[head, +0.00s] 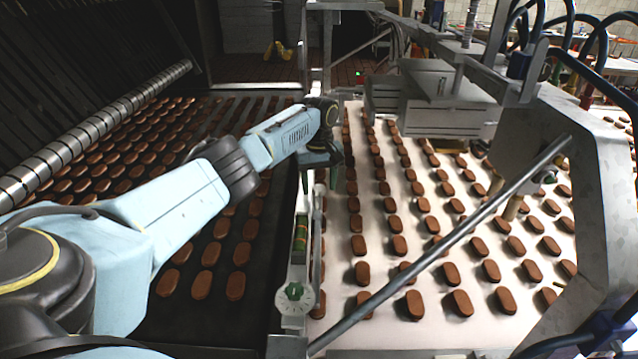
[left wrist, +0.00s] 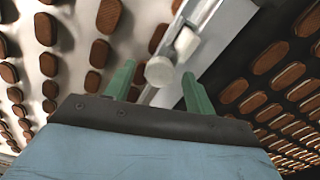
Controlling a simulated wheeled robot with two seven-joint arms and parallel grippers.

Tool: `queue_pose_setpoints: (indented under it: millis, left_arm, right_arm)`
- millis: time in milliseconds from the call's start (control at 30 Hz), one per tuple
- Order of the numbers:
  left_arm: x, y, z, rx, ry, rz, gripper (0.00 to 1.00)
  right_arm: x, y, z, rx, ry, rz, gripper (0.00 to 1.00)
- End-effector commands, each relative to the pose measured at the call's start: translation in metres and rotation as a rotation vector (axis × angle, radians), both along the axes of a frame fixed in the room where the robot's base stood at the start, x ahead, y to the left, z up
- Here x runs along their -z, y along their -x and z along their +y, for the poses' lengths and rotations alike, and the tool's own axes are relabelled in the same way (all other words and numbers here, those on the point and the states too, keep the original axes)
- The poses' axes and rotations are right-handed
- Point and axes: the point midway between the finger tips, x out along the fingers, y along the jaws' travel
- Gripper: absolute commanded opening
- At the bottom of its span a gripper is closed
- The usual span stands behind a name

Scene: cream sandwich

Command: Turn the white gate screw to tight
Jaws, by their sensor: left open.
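The white gate screw (left wrist: 160,70) shows in the left wrist view as a pale round knob beside a metal rail. It appears between the two green fingers of my left gripper (left wrist: 156,80), which are apart, and I see no clear contact. In the head view my left gripper (head: 330,168) points down over the rail between the dark and white belts. It is open. My right gripper is not in view.
Brown biscuits lie in rows on both belts. A slanted metal rod (head: 440,245) crosses above the white belt. A grey machine (head: 425,95) stands behind.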

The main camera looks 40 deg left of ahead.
Motion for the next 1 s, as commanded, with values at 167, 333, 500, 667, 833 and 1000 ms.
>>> queue_pose_setpoints:
  millis: [167,333,500,667,833,1000]
  left_arm:
    - [0.0014,0.0,0.0,0.0,0.0,0.0,0.55]
    - [0.0012,0.0001,0.0001,0.0,0.0,0.0,0.44]
    - [0.0011,0.0001,0.0002,0.0,0.0,0.0,0.22]
    - [0.001,0.0002,0.0003,0.0,-0.001,0.001,0.1]
    - [0.0004,0.0002,0.0004,0.018,-0.001,0.001,0.1]
    - [-0.0002,0.0004,0.0003,0.081,0.001,0.002,0.1]
  right_arm:
    - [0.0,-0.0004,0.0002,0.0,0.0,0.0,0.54]
    - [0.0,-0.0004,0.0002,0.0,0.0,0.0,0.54]
    - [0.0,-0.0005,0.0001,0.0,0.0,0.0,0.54]
    - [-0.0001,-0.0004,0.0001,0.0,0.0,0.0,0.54]
    - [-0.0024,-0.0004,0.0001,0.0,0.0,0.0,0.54]
    - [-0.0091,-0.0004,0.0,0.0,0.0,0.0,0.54]
